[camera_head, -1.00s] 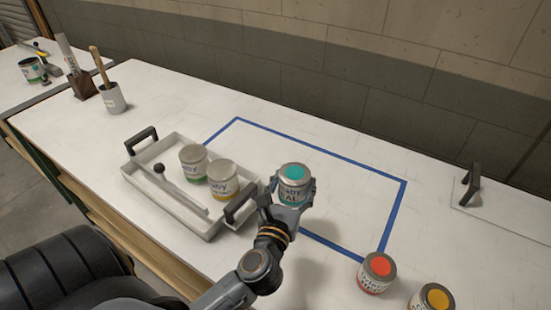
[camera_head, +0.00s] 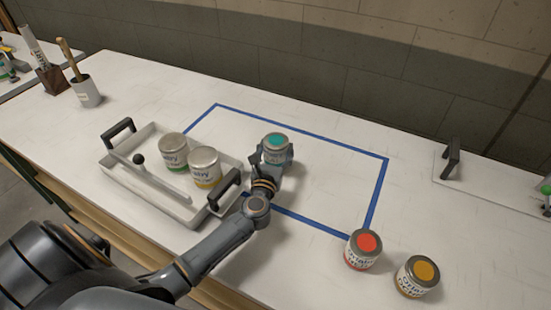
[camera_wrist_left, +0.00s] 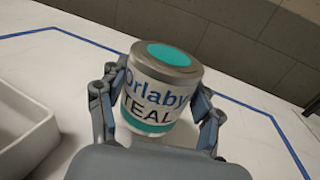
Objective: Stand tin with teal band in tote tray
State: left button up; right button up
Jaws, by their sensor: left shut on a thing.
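The tin with the teal band (camera_head: 274,150) has a teal lid spot and is upright in my left gripper (camera_head: 276,160). In the left wrist view the tin (camera_wrist_left: 158,95) reads "Orlaby TEAL", and the gripper's fingers (camera_wrist_left: 160,110) are shut on its sides. The white tote tray (camera_head: 150,191) with black handles is to the left of the gripper. In it stand a green-banded tin (camera_head: 173,153) and a yellow-banded tin (camera_head: 205,168), with a grey divider bar and dark knob along the front. My right gripper is not in view.
A blue tape rectangle (camera_head: 300,130) marks the table around and behind the held tin. A red-topped tin (camera_head: 363,250) and a yellow-topped tin (camera_head: 417,276) stand at the front right. A cup with a wooden handle (camera_head: 86,92) stands at the back left.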

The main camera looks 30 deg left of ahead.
aim_at(276, 157)
pick_arm(q)
jog(key=f+b, duration=0.1)
jog(key=f, duration=0.2)
jog(key=shift+w+a+f, duration=0.1)
jog(key=shift+w+f, duration=0.1)
jog(key=shift+f+b, duration=0.25)
jog(key=shift+b, duration=0.05)
jog(key=o, duration=1.2)
jog(key=shift+o, duration=0.2)
jog(key=shift+r, duration=0.2)
